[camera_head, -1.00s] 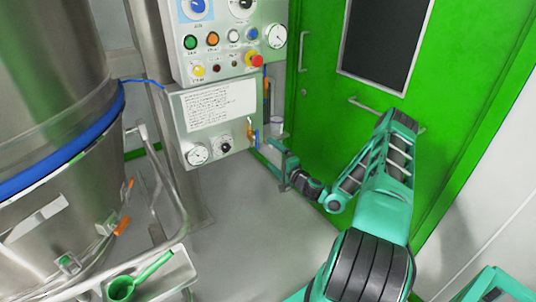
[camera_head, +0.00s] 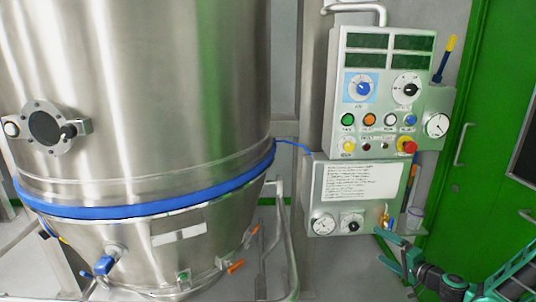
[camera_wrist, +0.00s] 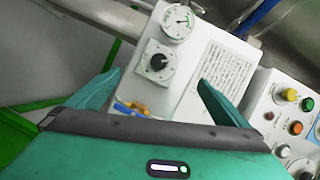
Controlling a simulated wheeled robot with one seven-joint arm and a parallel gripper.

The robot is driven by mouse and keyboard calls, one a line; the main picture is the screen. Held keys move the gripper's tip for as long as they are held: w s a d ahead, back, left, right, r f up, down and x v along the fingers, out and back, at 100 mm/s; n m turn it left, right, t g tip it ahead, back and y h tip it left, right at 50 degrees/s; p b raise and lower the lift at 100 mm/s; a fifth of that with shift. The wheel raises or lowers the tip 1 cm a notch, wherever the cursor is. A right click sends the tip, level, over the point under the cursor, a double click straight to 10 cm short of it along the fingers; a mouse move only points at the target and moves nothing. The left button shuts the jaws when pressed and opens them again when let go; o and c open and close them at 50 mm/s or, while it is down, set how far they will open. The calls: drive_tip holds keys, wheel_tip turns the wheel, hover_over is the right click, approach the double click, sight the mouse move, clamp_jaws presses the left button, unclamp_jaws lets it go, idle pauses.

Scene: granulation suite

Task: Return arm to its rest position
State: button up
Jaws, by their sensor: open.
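My gripper (camera_head: 388,249) is at the lower right of the head view, just below and to the right of the lower control box (camera_head: 325,181). Its teal fingers are apart with nothing between them. The wrist view shows both fingers (camera_wrist: 156,84) spread in front of the same box, with its gauge (camera_wrist: 178,21), black knob (camera_wrist: 158,61) and a brass valve with a blue handle (camera_wrist: 131,109). No contact with the box is visible. My arm runs off the lower right edge of the head view, so most of it is hidden.
A large steel vessel (camera_head: 150,110) with a blue band fills the left. The upper control panel (camera_head: 380,95) has buttons, dials and a red emergency stop (camera_head: 407,146). A steel tube rail (camera_head: 286,235) stands between vessel and box. A green door (camera_head: 480,150) is at the right.

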drive_tip(key=s+a+r+n+g, duration=0.4)
drive_tip(key=s+a+n+g, duration=0.4)
drive_tip(key=s, duration=0.3)
drive_tip(key=s+d+r+m+g+h, duration=0.1)
drive_tip(key=s+d+r+g+h, duration=0.1)
drive_tip(key=s+r, duration=0.4)
drive_tip(key=s+d+r+m+g+h, duration=0.1)
drive_tip(key=s+r, duration=0.5)
drive_tip(key=s, duration=1.1)
drive_tip(key=s+d+r+m+g+h, duration=0.2)
drive_tip(key=s+r, duration=0.4)
drive_tip(key=s, duration=0.5)
drive_tip(key=shift+s+d+g+h, duration=0.15)
drive_tip(key=shift+d+g+h, duration=0.25)
drive_tip(key=shift+g, duration=0.6)
drive_tip(key=shift+a, duration=0.1)
drive_tip(key=shift+w+f, duration=0.25)
drive_tip(key=shift+w, duration=0.4)
